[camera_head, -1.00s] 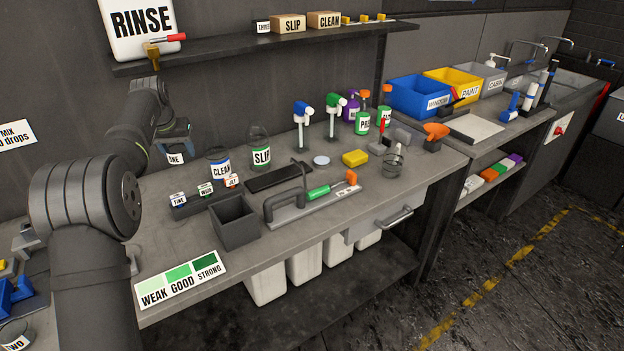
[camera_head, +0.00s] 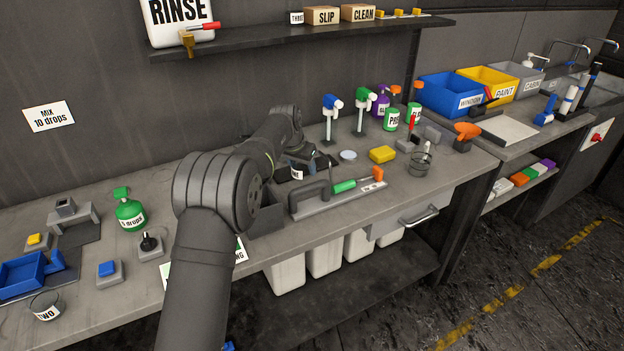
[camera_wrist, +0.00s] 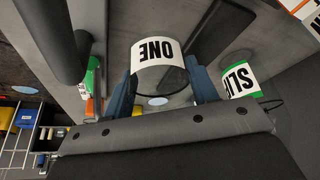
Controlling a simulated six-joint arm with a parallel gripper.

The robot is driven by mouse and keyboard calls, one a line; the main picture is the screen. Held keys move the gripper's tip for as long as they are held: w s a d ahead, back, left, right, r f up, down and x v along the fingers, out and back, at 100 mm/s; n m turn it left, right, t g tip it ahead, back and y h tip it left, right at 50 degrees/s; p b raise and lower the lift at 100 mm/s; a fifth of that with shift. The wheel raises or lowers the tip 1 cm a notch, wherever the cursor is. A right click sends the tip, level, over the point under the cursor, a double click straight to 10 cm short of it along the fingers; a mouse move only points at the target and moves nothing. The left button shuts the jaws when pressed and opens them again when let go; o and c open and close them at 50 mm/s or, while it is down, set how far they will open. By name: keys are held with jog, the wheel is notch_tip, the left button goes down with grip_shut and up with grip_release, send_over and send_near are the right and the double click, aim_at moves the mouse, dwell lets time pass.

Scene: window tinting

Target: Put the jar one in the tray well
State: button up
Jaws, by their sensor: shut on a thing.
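My gripper (camera_head: 303,162) is shut on the jar marked ONE (camera_wrist: 158,52). In the wrist view, its two blue fingers sit on either side of the jar, and the label reads upside down. In the head view, the ONE label (camera_head: 297,174) shows above the bench, behind the trowel-like tool; most of the jar is hidden. A blue tray (camera_head: 22,273) lies at the far left of the bench. I cannot tell whether this holds the tray well. A jar marked TWO (camera_head: 45,308) stands at the bench's front left.
A dark open box (camera_head: 266,219) is partly hidden by my arm. The trowel-like tool (camera_head: 312,205) and green-handled tool (camera_head: 345,186) lie near the front. A green bottle (camera_head: 130,212) and small blue-topped block (camera_head: 109,270) stand at left.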

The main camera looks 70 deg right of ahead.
aim_at(296, 165)
jog(key=shift+f, duration=2.8)
jog(key=shift+f, duration=0.1)
jog(key=o, duration=1)
jog(key=shift+o, duration=0.5)
jog(key=v, duration=1.2)
jog(key=shift+w, duration=0.1)
